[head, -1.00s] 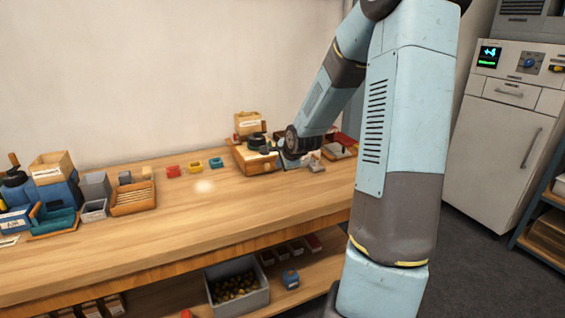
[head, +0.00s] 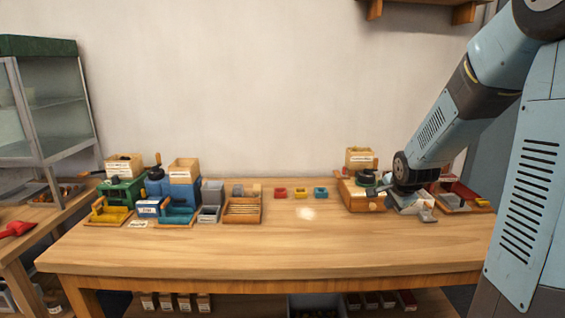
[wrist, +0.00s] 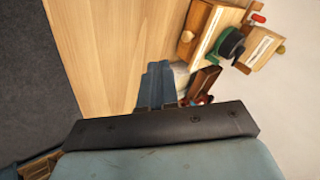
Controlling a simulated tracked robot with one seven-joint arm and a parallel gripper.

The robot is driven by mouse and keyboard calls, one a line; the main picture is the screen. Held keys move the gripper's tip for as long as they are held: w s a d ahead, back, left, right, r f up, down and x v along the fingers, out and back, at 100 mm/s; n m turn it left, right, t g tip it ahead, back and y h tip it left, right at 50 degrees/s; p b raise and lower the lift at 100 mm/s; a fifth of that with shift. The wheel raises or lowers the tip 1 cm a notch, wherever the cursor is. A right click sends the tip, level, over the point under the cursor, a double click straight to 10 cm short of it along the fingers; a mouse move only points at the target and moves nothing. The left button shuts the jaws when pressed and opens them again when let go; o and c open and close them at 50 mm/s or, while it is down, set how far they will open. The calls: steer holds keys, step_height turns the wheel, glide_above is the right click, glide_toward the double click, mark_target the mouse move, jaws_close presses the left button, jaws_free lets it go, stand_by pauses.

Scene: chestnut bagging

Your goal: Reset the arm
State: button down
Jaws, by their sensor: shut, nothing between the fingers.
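My arm comes in from the right of the head view and slants down to the right part of the wooden table (head: 270,255). My gripper (head: 428,213) is at its lower end, above or close to the table top; I cannot tell whether it touches anything there. In the wrist view my gripper's fingers (wrist: 158,72) are together, with nothing visible between them.
A wooden box with a dark round part (head: 362,200) stands left of my gripper. A tray (head: 463,201) lies to its right. Red (head: 281,193), yellow (head: 301,193) and blue (head: 320,193) small cups stand mid-table. Green and blue machines are at left. The front middle is clear.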

steer(key=s+a+r+n, duration=0.3)
steer(key=s+r+n, duration=0.1)
steer(key=s, duration=0.5)
steer(key=s+a+r+n+g, duration=0.1)
steer(key=s+a+r+n, duration=0.2)
steer(key=s, duration=0.7)
steer(key=s+a+r+n+g+y, duration=0.1)
steer(key=s+a+r+n, duration=0.2)
steer(key=s+r+n, duration=0.3)
steer(key=s+r, duration=0.1)
steer(key=s, duration=0.3)
steer(key=shift+s+a+n, duration=0.15)
steer(key=shift+a+n, duration=0.05)
steer(key=shift+n, duration=0.2)
